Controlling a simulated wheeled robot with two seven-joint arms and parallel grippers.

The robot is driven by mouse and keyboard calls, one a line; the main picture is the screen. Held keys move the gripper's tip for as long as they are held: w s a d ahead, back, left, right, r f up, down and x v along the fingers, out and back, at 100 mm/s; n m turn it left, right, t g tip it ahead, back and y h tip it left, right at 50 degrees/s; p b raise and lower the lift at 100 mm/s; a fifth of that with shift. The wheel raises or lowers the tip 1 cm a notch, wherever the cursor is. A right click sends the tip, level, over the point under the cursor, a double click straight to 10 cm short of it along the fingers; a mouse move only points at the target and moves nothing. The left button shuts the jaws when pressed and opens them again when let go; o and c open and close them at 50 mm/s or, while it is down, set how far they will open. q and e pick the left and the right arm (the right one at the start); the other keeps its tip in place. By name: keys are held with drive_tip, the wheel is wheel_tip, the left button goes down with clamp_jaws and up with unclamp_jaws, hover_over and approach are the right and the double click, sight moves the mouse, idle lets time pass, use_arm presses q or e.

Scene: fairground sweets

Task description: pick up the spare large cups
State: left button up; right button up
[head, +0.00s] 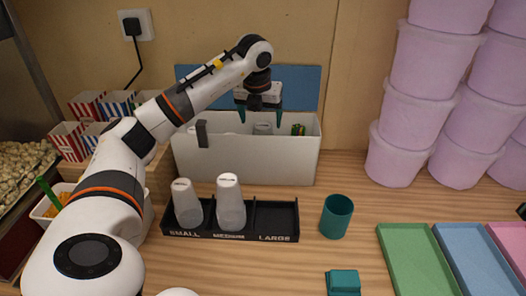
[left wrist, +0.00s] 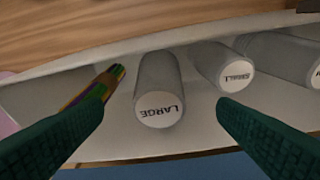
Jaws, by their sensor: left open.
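The spare large cups (left wrist: 160,85) show in the left wrist view as a pale grey cup shape with a LARGE label on its end. They lie inside the white bin (head: 245,162); in the head view only a bit of them (head: 263,129) shows over its front wall. My left gripper (head: 261,112) points down over the bin, open and empty. In the left wrist view its teal fingers (left wrist: 165,98) are either side of the LARGE end, apart from it. My right gripper is not seen.
A cup marked SMALL (left wrist: 222,66) and another cup (left wrist: 272,52) lie beside the large cups; coloured straws (left wrist: 97,88) lie on their other side. The black rack (head: 275,222) holds small and medium cups; its LARGE compartment is empty. A teal cup (head: 336,217) stands right of it.

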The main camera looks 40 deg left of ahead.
sight(263, 126)
use_arm(q)
drive_tip(key=shift+x, duration=0.95)
drive_tip(key=p+x, duration=0.1)
drive_tip(key=x, duration=0.1)
drive_tip(key=w+p+x, duration=0.1)
drive_tip(key=x, duration=0.1)
drive_tip(key=shift+a+f, duration=0.25)
drive_tip(key=shift+w+a+f, duration=0.1)
drive_tip(key=shift+w+f, duration=0.05)
drive_tip(key=shift+f, duration=0.2)
drive_tip(key=shift+r, duration=0.1)
drive_tip(key=c, duration=1.3)
